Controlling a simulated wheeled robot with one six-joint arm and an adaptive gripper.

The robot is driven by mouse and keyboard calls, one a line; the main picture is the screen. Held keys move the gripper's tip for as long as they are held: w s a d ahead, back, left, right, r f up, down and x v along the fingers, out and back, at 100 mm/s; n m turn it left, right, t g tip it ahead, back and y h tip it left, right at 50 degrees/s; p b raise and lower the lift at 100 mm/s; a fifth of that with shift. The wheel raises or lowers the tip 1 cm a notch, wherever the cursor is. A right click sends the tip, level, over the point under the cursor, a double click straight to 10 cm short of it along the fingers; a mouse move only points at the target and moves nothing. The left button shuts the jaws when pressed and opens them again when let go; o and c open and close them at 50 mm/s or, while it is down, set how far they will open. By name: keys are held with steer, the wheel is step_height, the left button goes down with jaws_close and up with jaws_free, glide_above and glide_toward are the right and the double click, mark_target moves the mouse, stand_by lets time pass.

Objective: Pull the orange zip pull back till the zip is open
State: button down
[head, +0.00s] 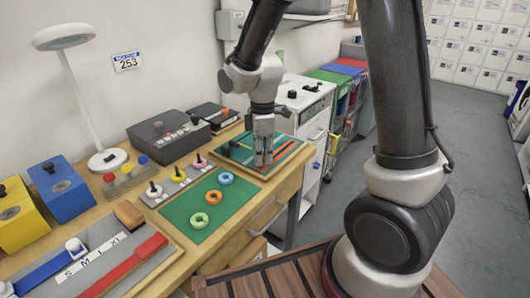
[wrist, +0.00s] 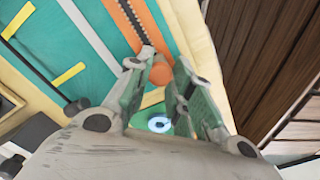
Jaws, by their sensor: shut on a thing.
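My gripper (head: 263,160) reaches down over the teal zip board (head: 232,146) at the far end of the workbench. In the wrist view my gripper (wrist: 168,72) is shut on the orange zip pull (wrist: 160,73), which shows between the fingertips. The zip (wrist: 128,18) runs up from the pull as a dark toothed band between orange tapes.
A green mat (head: 208,212) with several coloured rings lies nearer on the bench (head: 262,200). A grey box with buttons (head: 168,133) stands left of the board. A white cabinet (head: 304,108) stands behind. The bench edge is close to the board's right side.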

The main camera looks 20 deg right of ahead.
steer(key=c, duration=1.2)
jaws_free()
steer(key=shift+s+a, duration=0.1)
steer(key=shift+a, duration=0.05)
step_height(320, 180, up, 12)
